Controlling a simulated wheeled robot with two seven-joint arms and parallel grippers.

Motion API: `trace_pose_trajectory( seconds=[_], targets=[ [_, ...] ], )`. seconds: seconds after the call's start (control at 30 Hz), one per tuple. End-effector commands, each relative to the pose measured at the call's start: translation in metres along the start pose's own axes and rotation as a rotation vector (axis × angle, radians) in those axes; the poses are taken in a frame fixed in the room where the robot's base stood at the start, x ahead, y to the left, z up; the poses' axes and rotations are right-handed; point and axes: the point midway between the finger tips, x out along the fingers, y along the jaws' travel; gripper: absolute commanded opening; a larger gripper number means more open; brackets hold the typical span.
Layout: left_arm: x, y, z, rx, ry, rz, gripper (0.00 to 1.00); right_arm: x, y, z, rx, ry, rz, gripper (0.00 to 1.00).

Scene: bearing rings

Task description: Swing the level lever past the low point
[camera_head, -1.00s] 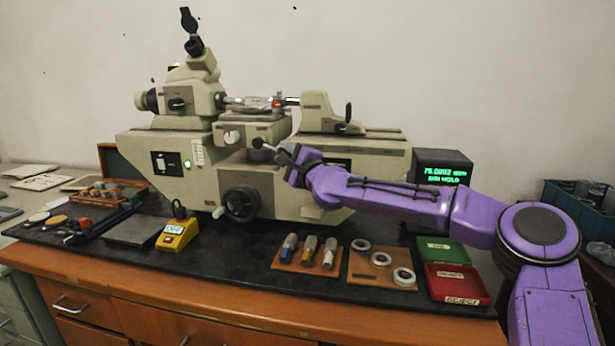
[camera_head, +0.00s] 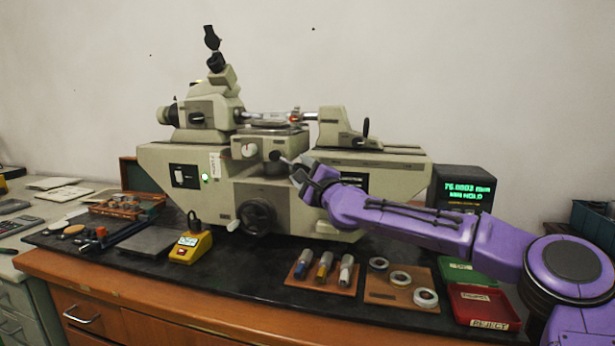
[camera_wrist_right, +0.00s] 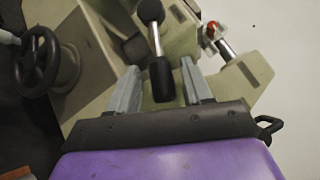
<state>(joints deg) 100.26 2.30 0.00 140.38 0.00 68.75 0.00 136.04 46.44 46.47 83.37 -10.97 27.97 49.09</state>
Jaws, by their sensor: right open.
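The level lever (camera_head: 286,160) is a short rod on the front of the grey-green measuring machine (camera_head: 210,160), with a dark ball at its left end. In the wrist view the lever (camera_wrist_right: 155,40) runs from the black ball at the top to a black cylindrical grip. My right gripper (camera_head: 302,170) is at the lever's right end. In the wrist view its two grey fingers (camera_wrist_right: 160,65) stand apart on either side of the black grip, with visible gaps. My left gripper is not in view.
A black handwheel (camera_head: 256,217) sits below the lever. A display (camera_head: 465,192) shows green digits. Bearing rings (camera_head: 400,279), cylindrical tools (camera_head: 325,266), a red tray (camera_head: 483,305) and a yellow device (camera_head: 190,247) line the black bench mat's front.

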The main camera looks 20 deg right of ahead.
Motion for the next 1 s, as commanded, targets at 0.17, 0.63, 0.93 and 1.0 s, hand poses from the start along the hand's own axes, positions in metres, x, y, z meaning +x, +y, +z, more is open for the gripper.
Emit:
trace_pose_trajectory(
  seconds=[0.17,0.63,0.93,1.0],
  targets=[
    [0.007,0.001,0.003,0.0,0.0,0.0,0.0,-0.036,0.001,-0.001,0.005,-0.001,-0.002,0.5],
    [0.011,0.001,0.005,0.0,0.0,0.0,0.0,-0.101,0.002,0.0,0.001,0.001,0.002,0.5],
    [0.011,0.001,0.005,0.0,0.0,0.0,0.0,-0.1,0.001,0.0,0.0,0.001,0.002,0.5],
    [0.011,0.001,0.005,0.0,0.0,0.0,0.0,-0.1,0.001,0.0,0.0,0.001,0.002,0.5]
  ],
)
